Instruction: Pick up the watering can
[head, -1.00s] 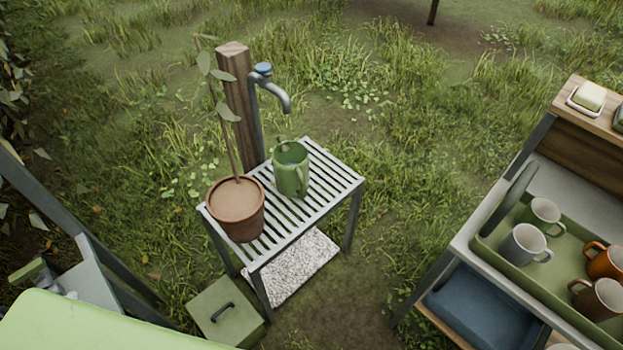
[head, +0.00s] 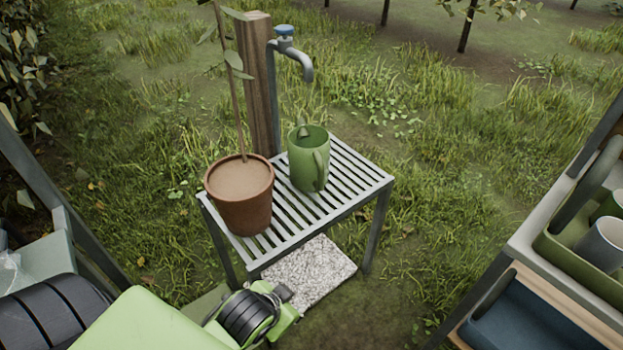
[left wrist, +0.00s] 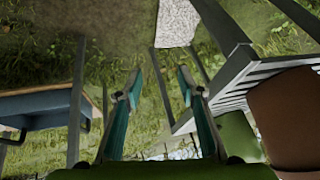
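The green watering can (head: 308,160) stands upright on the slatted metal table (head: 345,205), below a tap, its handle towards the right. My left gripper (head: 262,308) is low in front of the table, below and apart from the can; its fingers are hard to make out in the head view. In the left wrist view, which looks upside down, the left gripper (left wrist: 159,80) is open with nothing between its fingers. A green shape beside the pot there looks like part of the can (left wrist: 238,132). My right gripper does not show.
A potted plant (head: 240,200) stands left of the can on the table. The tap (head: 295,55) on a wooden post rises behind. A shelf with a green tray (head: 565,250) and a blue bin (head: 530,310) is at the right.

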